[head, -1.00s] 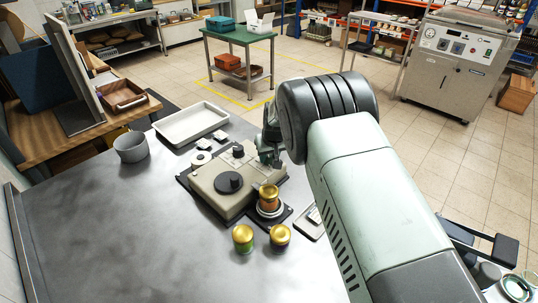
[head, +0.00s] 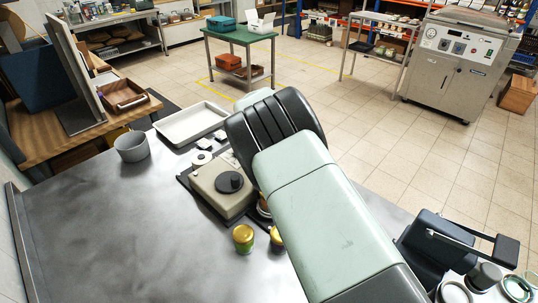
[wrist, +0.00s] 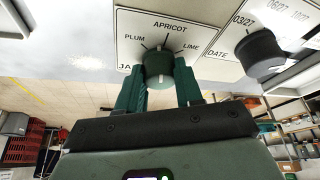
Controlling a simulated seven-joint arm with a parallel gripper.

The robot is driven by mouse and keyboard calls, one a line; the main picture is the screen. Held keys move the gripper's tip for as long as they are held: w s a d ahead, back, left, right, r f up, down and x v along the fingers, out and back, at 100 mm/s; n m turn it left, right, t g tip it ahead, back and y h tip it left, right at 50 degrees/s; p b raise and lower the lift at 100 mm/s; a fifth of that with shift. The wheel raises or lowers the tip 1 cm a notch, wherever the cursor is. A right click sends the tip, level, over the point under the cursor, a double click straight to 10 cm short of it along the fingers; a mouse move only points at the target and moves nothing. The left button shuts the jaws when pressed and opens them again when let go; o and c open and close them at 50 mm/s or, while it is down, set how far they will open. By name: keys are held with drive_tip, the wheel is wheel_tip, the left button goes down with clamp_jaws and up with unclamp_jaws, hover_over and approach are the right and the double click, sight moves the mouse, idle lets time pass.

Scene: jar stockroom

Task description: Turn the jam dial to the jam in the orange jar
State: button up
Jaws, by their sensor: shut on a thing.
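In the wrist view, the jam dial (wrist: 158,62) is a dark round knob on a white plate (wrist: 205,22) labelled PLUM, APRICOT and LIME. The two green fingers of my gripper (wrist: 160,85) are closed on the dial from both sides. A pale mark shows on the knob's near side; which label it points to I cannot tell. In the head view, the beige machine (head: 208,190) has a dark disc (head: 229,182) on top. The orange jar is nearly all hidden behind my arm, and my gripper is hidden there too.
A gold-lidded jar with green contents (head: 243,240) stands before the machine; another gold-lidded jar (head: 276,238) is partly covered by my arm. A second dark knob (wrist: 264,48) beside DATE is right of the jam dial. A grey pot (head: 131,147) and white tray (head: 190,124) stand behind.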

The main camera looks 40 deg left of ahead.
drive_tip(key=shift+m+h, duration=0.5)
drive_tip(key=shift+m, duration=0.7)
drive_tip(key=o, duration=1)
drive_tip(key=shift+o, duration=0.2)
drive_tip(key=a+v, duration=0.1)
drive_tip(key=v, duration=1)
drive_tip(key=shift+d, duration=0.4)
drive_tip(key=shift+s, duration=0.1)
